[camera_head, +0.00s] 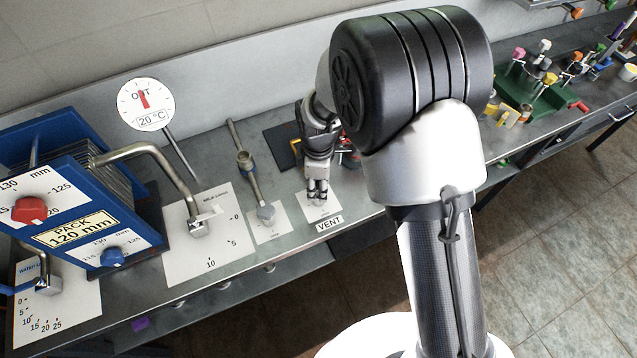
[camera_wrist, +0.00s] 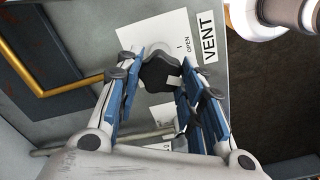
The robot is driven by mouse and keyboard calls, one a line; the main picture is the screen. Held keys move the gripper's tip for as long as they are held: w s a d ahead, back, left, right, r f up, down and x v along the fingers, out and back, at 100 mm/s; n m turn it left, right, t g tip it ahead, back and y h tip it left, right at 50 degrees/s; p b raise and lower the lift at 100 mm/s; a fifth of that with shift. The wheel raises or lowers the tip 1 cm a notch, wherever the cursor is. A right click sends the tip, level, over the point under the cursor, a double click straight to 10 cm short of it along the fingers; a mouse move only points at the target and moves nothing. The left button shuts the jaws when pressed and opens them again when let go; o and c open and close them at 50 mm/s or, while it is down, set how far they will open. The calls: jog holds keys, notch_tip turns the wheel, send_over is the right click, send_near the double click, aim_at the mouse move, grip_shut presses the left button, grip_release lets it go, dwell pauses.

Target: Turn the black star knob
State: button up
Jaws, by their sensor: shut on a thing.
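The black star knob (camera_wrist: 158,72) sits on a white plate (camera_wrist: 150,40) marked "OPEN", beside the "VENT" label (camera_wrist: 209,36) in the wrist view. My gripper (camera_wrist: 158,84) reaches over the knob with one finger on each side of it and is shut on it. In the head view my gripper (camera_head: 317,195) points down at the plate above the "VENT" label (camera_head: 329,224). The knob is mostly hidden there by the fingers.
A grey-handled valve (camera_head: 265,212) on a white plate stands left of my gripper. Further left are a milk valve plate (camera_head: 185,268), a dial (camera_head: 146,104) and a blue plate pack (camera_head: 75,215). A yellow pipe (camera_wrist: 50,92) runs near the gripper in the wrist view.

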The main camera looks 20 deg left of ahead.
jog(key=o, duration=1)
jog(key=shift+o, duration=0.2)
notch_tip(320, 180, up, 12)
